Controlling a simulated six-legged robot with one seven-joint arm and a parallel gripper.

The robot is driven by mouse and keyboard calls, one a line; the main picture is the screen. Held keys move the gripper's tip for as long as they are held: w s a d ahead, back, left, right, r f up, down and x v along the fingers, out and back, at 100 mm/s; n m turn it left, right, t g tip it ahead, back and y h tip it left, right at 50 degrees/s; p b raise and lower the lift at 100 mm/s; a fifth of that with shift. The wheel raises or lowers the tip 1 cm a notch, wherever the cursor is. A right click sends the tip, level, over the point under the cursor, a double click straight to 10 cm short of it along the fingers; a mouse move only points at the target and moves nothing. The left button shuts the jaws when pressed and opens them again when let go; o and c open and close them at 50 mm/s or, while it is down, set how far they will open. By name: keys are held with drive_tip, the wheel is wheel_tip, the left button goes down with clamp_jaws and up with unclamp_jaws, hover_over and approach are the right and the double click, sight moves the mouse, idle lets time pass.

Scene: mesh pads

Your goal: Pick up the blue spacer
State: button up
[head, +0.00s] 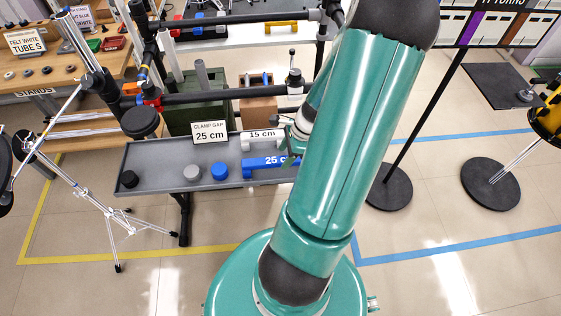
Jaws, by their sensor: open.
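The blue spacer (253,167), a bar marked 25 cm, lies on a grey tray (150,158) in the head view. Its right end is close to or behind my gripper and arm. My gripper (291,150) is open, at the right end of the tray by the blue spacer. It is small and partly hidden by my teal arm, so I cannot tell whether it touches the spacer. A white spacer (252,144) marked 15 cm lies just behind the blue one.
A sign (209,132) reading CLAMP GAP 25 cm stands at the tray's back. A chrome tripod stand (110,223) is at left. Black round bases (388,188) stand at right.

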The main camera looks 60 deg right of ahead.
sight(280, 159)
drive_tip(key=x, duration=0.4)
drive_tip(key=shift+w, duration=0.15)
drive_tip(key=shift+c, duration=0.4)
drive_tip(key=c, duration=1)
drive_tip(key=shift+c, duration=0.2)
drive_tip(key=shift+r, duration=0.1)
